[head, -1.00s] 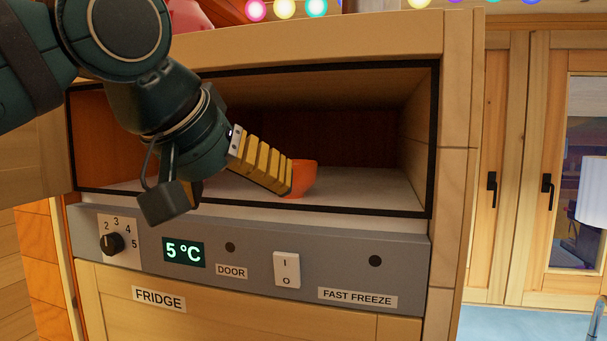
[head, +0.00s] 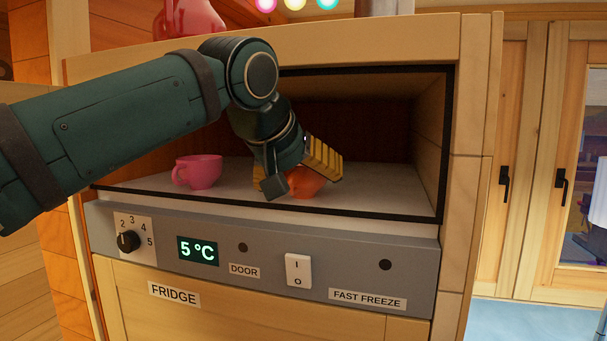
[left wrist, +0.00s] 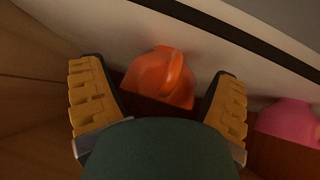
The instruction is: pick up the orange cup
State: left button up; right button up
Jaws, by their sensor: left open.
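The orange cup (head: 305,185) stands on the white shelf inside the open compartment, partly hidden behind my left gripper in the head view. My left gripper (head: 300,178) reaches into the compartment at the cup. In the left wrist view the orange cup (left wrist: 162,78) shows with its handle towards the camera, lying between and just beyond the two yellow fingers of my left gripper (left wrist: 160,98). The fingers are spread apart, with gaps to the cup on both sides. My right gripper is not in view.
A pink cup (head: 198,172) stands on the same shelf (head: 375,190) to the left; it also shows in the left wrist view (left wrist: 290,122). The compartment has side walls, a low ceiling and a black front frame. The shelf right of the orange cup is clear. A pink jug (head: 188,18) stands on top.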

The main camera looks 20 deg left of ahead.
pick_arm(q)
jog(key=shift+w+f, duration=0.15)
jog(key=shift+f, duration=0.1)
grip_shut()
dwell(0.3)
jog(key=shift+r, duration=0.8)
jog(key=s+a+b, duration=0.1)
jog(key=s, duration=0.8)
jog(key=s+a+b, duration=0.2)
jog(key=s, duration=0.6)
jog(key=shift+s+a, duration=0.25)
jog(key=shift+s, duration=0.15)
